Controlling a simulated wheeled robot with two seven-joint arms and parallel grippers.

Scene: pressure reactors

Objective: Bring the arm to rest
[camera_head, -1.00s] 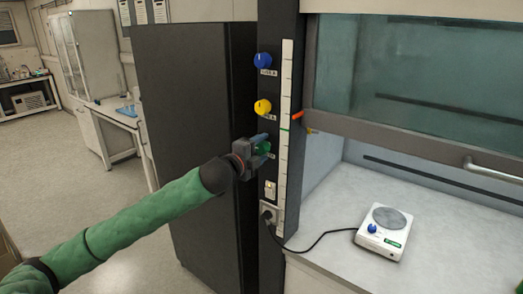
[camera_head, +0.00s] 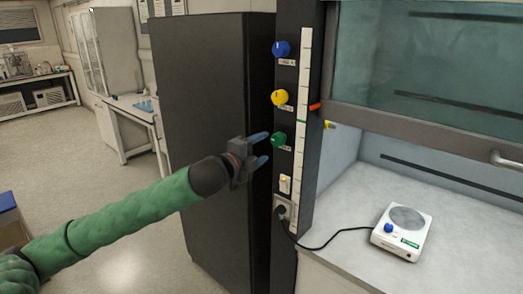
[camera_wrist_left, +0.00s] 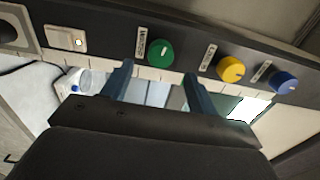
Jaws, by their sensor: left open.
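My left gripper (camera_head: 262,149) is open and empty, its two blue fingers apart, just left of the green knob (camera_head: 278,140) on the dark post. In the left wrist view the open fingers (camera_wrist_left: 158,85) show below the green knob (camera_wrist_left: 160,52), with nothing between them. The fingers appear clear of the knob. My left arm, in a green sleeve, reaches in from the lower left of the head view. My right gripper is in neither view.
A yellow knob (camera_head: 279,97) and a blue knob (camera_head: 281,49) sit above the green one. A switch (camera_head: 285,184) and a plugged socket (camera_head: 283,208) are below. A tall dark cabinet (camera_head: 205,130) stands behind my arm. A hotplate (camera_head: 402,232) stands in the fume hood.

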